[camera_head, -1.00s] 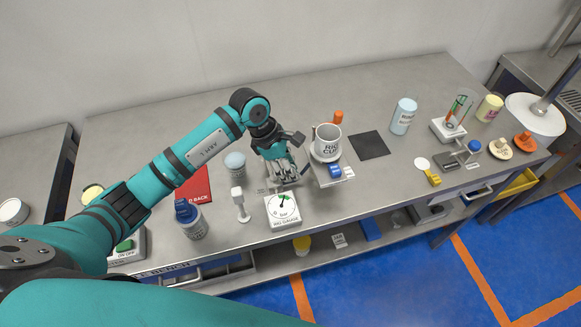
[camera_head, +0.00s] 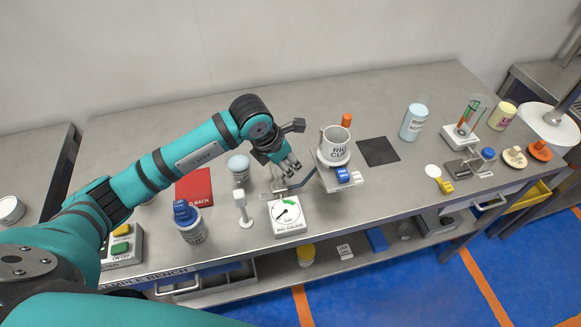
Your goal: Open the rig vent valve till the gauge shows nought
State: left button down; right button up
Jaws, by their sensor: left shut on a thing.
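The rig gauge (camera_head: 287,216) is a white block with a round dial at the front of the bench. My left gripper (camera_head: 284,178) is behind the gauge, left of the stand, shut on a thin grey bar (camera_head: 301,183), seemingly the vent valve's lever. The fingers partly hide the grip. My right gripper is not in view.
An orange object (camera_head: 346,120) and a black mat (camera_head: 378,151) lie behind and right of the stand.

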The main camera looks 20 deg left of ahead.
pick_arm(q)
jog(key=shift+a+n+y+b, duration=0.3)
jog(key=shift+a+n+b, duration=0.05)
jog(key=shift+n, duration=0.55)
jog(key=c, duration=1.2)
grip_release()
jog(key=shift+o, duration=0.2)
jog(key=v, duration=1.2)
jog(key=shift+s, duration=0.15)
